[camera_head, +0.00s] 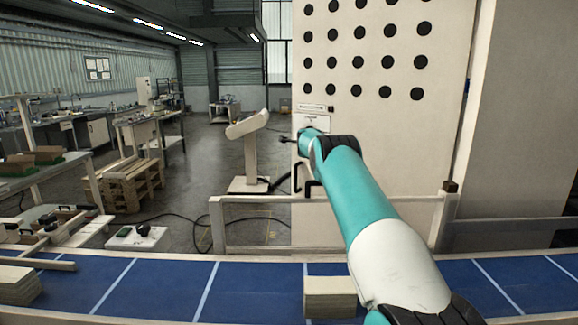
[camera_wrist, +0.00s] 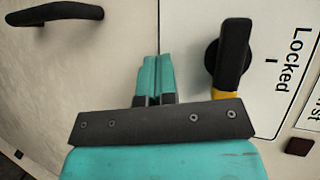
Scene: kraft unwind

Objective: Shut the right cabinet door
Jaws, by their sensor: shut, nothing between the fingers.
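A tall pale cabinet panel (camera_head: 380,150) with rows of round black holes stands beyond the conveyor; I take it for the door. A black handle (camera_head: 313,187) is low on its left side and also shows at the top left of the wrist view (camera_wrist: 55,12). My gripper (camera_head: 287,140) is shut and empty at the panel's left edge, above the handle. In the wrist view its fingertips (camera_wrist: 154,75) point at the pale surface, between the handle and a black lever (camera_wrist: 234,55). A "Locked" label (camera_wrist: 285,60) is beside the lever. Contact and door angle cannot be told.
A blue conveyor (camera_head: 240,290) runs across the front, with a pale block (camera_head: 330,297) on it. A pale rail (camera_head: 265,210) stands behind it. A pale pedestal (camera_head: 250,155) is left of the panel. Open floor (camera_head: 205,155) lies further left.

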